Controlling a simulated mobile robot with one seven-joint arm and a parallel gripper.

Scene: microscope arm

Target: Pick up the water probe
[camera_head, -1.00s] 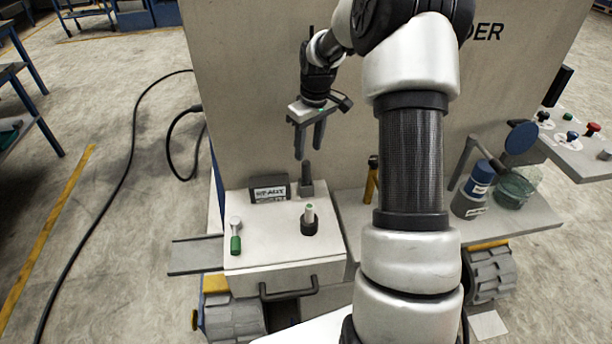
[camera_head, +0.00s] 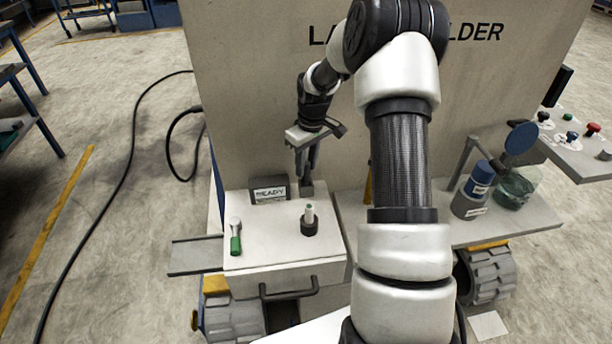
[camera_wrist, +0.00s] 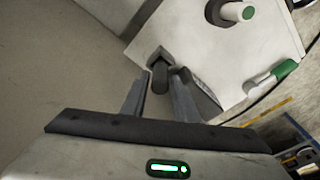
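No label marks the water probe, so I cannot tell which piece it is. A dark grey upright post in a square base (camera_head: 306,189) stands at the back of the pale bench top. My gripper (camera_head: 306,174) is directly above it, fingers pointing down. In the wrist view the post (camera_wrist: 158,74) shows between the two parted fingertips (camera_wrist: 160,84); I cannot tell whether either touches it. A white cylinder with a green top (camera_head: 309,213) stands in a black holder nearer the front. A white tool with a green handle (camera_head: 235,238) lies at the left.
A small box marked READY (camera_head: 269,190) stands close left of the post. The tall pale machine wall (camera_head: 270,90) rises behind. A blue-lidded container (camera_head: 474,188) and a glass jar (camera_head: 514,188) are on the right shelf. The front bench top is mostly clear.

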